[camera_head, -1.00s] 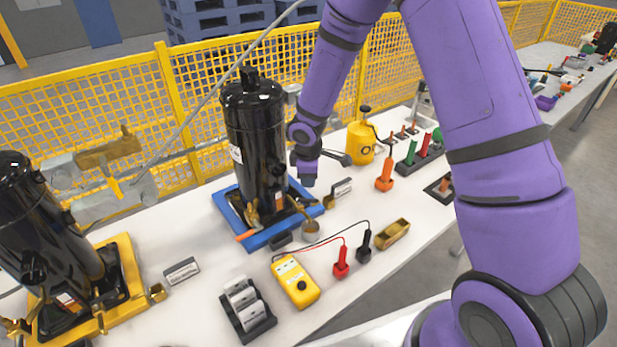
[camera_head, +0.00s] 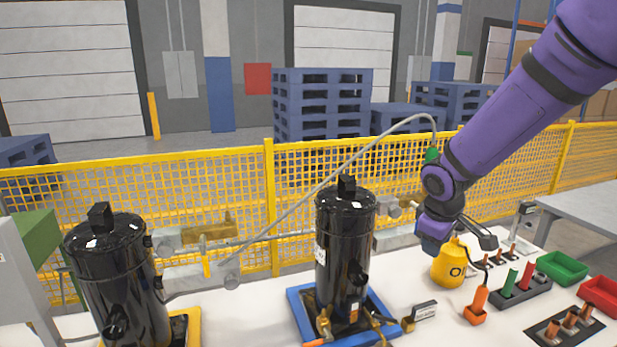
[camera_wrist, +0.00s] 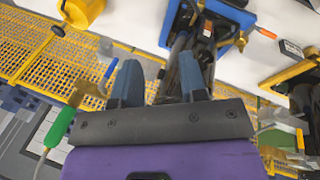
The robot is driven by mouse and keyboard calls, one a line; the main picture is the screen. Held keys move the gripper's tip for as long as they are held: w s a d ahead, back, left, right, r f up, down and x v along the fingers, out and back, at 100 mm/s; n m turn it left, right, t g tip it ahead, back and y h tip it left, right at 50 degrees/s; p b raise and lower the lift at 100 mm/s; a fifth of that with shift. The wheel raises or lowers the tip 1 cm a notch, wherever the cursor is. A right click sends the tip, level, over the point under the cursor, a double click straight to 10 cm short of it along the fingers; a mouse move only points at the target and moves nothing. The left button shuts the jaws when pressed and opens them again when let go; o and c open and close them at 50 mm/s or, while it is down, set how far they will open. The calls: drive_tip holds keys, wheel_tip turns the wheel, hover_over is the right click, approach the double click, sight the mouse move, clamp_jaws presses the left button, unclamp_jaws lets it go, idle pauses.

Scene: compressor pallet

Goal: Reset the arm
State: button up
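My gripper (camera_wrist: 158,72) shows in the wrist view with its two blue-grey fingers apart and nothing visibly held between them. In the head view my arm comes in from the upper right and bends down, with its end (camera_head: 434,236) above the table, right of the middle black compressor (camera_head: 343,250). That compressor stands upright on a blue base (camera_head: 298,302). Another black compressor (camera_head: 115,275) stands at the left on a yellow base (camera_head: 187,328). In the wrist view the blue base (camera_wrist: 241,20) lies beyond the fingertips.
A yellow bottle (camera_head: 448,266) stands close to my arm's end. An orange-handled tool (camera_head: 477,305), a green bin (camera_head: 563,268) and a red bin (camera_head: 602,295) are at right. A yellow mesh fence (camera_head: 120,203) runs behind the table. A grey hose (camera_head: 330,172) arches to a green-handled piece (camera_head: 432,156).

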drive_tip(key=s+d+r+m, duration=0.3)
drive_tip(key=s+r+m, duration=0.1)
drive_tip(key=s+r, duration=0.8)
drive_tip(key=s+r+m+t+y, duration=0.1)
drive_tip(key=s+r+m, duration=0.3)
drive_tip(key=s, duration=1)
drive_tip(key=shift+s+t+y, duration=0.3)
drive_tip(key=shift+t+y, duration=0.1)
